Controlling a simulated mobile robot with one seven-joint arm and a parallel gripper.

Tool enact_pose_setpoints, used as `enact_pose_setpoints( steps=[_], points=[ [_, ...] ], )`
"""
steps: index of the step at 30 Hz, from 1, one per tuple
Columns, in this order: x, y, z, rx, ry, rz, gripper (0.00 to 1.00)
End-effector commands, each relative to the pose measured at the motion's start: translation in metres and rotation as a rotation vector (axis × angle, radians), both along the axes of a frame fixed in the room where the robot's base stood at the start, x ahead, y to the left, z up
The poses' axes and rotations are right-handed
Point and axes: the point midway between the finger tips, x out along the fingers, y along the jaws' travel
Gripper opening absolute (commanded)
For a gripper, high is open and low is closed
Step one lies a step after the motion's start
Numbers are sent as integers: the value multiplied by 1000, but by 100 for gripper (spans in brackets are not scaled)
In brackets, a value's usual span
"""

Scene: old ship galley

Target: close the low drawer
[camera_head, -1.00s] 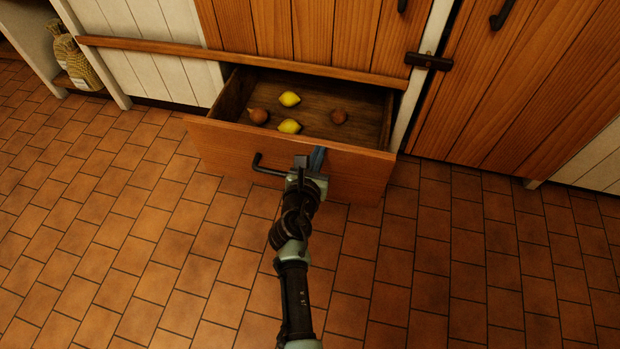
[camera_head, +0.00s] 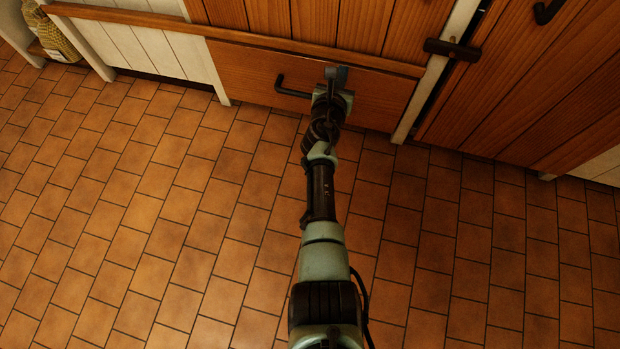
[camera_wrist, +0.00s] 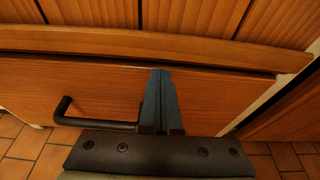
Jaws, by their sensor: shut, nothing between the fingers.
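The low drawer (camera_head: 249,74) has a wooden front with a dark bar handle (camera_head: 292,92) on its left part. Its front sits in under the wooden rail of the cabinet, and its inside and contents are hidden. My gripper (camera_head: 336,76) is shut and empty, at the drawer front just right of the handle. In the wrist view, the blue-grey fingers (camera_wrist: 161,98) lie together against or just before the drawer front (camera_wrist: 225,98), with tips near its top edge. The handle (camera_wrist: 95,124) is to their left, not gripped.
A wooden rail (camera_head: 230,36) runs above the drawer. A cabinet door with a dark latch (camera_head: 452,49) is at the right. A woven sack (camera_head: 47,38) stands in a shelf at far left. The tiled floor (camera_head: 140,220) is clear.

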Motion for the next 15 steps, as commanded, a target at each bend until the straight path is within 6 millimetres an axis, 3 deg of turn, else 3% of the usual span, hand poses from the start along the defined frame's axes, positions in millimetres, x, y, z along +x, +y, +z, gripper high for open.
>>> enact_pose_setpoints(
  steps=[15],
  points=[
    [7, -3, 5, -2, -8, 0, 0]
  ],
)
